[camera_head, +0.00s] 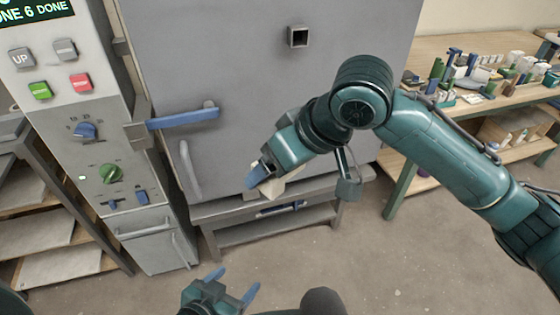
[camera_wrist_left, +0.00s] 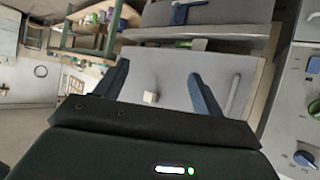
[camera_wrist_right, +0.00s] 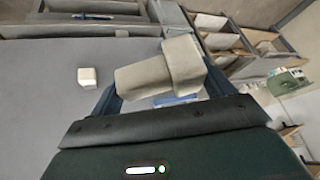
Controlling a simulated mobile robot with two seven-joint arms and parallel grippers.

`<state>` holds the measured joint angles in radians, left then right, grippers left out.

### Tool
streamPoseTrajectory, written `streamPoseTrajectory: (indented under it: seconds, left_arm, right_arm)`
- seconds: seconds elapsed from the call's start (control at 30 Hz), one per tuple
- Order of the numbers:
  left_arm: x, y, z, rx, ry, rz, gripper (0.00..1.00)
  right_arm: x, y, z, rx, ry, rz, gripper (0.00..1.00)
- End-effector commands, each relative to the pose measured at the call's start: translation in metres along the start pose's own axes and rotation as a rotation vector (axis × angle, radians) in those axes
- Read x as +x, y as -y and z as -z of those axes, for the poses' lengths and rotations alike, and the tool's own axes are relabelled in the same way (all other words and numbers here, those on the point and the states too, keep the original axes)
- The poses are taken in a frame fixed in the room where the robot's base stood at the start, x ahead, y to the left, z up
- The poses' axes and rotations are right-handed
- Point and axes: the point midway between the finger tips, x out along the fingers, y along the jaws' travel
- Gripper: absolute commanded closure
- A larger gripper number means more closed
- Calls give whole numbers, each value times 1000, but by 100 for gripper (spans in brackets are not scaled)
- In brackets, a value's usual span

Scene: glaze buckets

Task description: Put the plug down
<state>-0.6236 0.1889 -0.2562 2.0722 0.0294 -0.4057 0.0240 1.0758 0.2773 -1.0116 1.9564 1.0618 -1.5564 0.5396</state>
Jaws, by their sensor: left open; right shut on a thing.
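The plug (camera_head: 282,187) is a pale beige block with a wider head. My right gripper (camera_head: 262,178) is shut on it and holds it in front of the lower part of the grey kiln door (camera_head: 245,80). In the right wrist view the plug (camera_wrist_right: 150,76) sits between the fingers, its wider head toward the upper right. The fingers partly hide it in the head view. My left gripper (camera_head: 233,282) is open and empty at the bottom of the head view. Its spread blue fingers also show in the left wrist view (camera_wrist_left: 158,72).
A square port (camera_head: 299,37) sticks out of the door. A blue latch handle (camera_head: 183,118) and control panel (camera_head: 95,130) are on the left. A low metal stand (camera_head: 275,232) is below the kiln. A cluttered wooden bench (camera_head: 440,50) is at right. Open floor lies in front.

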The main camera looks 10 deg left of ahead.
Motion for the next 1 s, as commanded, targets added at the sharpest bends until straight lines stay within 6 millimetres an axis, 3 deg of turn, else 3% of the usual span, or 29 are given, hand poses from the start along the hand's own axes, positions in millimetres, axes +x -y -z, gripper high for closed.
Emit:
streamPoseTrajectory:
  seconds: [0.17,0.33,0.47,0.57,0.8,1.0]
  left_arm:
    - [-5,1,-24,0,44,21,31]
    - [-5,1,-26,2,47,23,31]
    - [-5,1,-25,1,47,23,31]
    - [-5,1,-25,1,46,23,31]
    - [-5,1,-25,1,46,22,31]
    - [-5,1,-25,1,46,21,31]
  right_arm:
    - [0,0,0,0,-1,0,44]
    - [0,-3,-3,11,-2,-5,44]
    - [-1,-18,-18,75,-10,-41,44]
    - [-4,-42,-43,171,-23,-97,44]
    - [-19,-105,-125,446,-66,-271,44]
    - [-37,-135,-182,608,-96,-372,44]
